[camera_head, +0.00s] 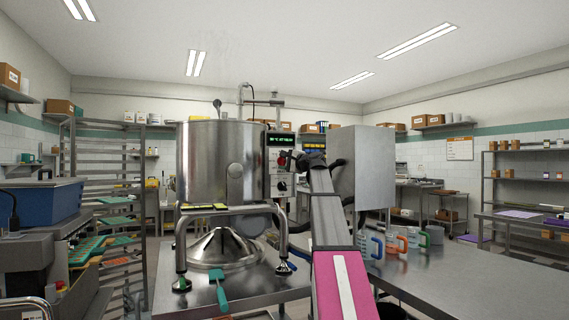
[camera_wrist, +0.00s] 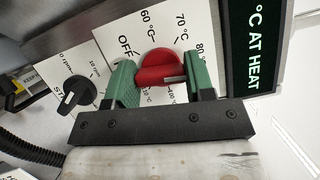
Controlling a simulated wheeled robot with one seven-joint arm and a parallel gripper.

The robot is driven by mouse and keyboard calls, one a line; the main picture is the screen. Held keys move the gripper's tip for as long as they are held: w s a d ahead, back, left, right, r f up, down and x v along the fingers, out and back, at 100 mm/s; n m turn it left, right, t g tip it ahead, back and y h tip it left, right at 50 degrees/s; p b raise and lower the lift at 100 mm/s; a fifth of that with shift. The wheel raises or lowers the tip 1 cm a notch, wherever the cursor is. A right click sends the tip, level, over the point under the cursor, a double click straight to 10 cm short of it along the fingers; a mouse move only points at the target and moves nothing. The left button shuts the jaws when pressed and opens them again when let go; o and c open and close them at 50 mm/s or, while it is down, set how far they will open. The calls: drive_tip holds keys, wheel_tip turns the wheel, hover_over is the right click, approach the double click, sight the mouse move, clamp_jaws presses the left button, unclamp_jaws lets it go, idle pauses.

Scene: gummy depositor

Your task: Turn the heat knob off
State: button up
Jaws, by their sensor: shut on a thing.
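The red heat knob (camera_wrist: 152,66) is on a white dial plate with OFF and temperature marks from 60 °C up around it. My gripper (camera_wrist: 160,72) has its green fingers on either side of the knob and is shut on it. A pale line on the knob points toward the right finger in the wrist view, away from the OFF mark. The fingers and the knob hide some marks. In the head view my gripper (camera_head: 291,160) is at the control panel (camera_head: 281,150) beside the steel tank, and my arm covers part of the panel.
A black knob (camera_wrist: 77,97) with its own dial sits left of the red one in the wrist view. A lit green display (camera_wrist: 256,45) is on the right. The steel tank (camera_head: 215,160) stands left of the panel. Several jugs (camera_head: 395,241) stand on the steel table right of my arm.

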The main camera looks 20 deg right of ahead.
drive_tip(key=n+g+h, duration=0.1)
drive_tip(key=n, duration=0.2)
drive_tip(key=n+g+h, duration=0.1)
drive_tip(key=n, duration=0.2)
drive_tip(key=n+h, duration=0.1)
drive_tip(key=n, duration=0.2)
drive_tip(key=n+h, duration=0.2)
drive_tip(key=shift+n+g, duration=0.4)
drive_tip(key=shift+a+n+h, duration=0.1)
drive_tip(key=shift+n+h, duration=0.8)
drive_tip(key=shift+n, duration=0.3)
drive_tip(key=shift+n+h, duration=0.9)
drive_tip(key=shift+n, duration=0.3)
drive_tip(key=n+t+h, duration=0.1)
drive_tip(key=n+h, duration=0.2)
drive_tip(key=n, duration=0.1)
drive_tip(key=shift+n, duration=0.3)
drive_tip(key=o, duration=0.9)
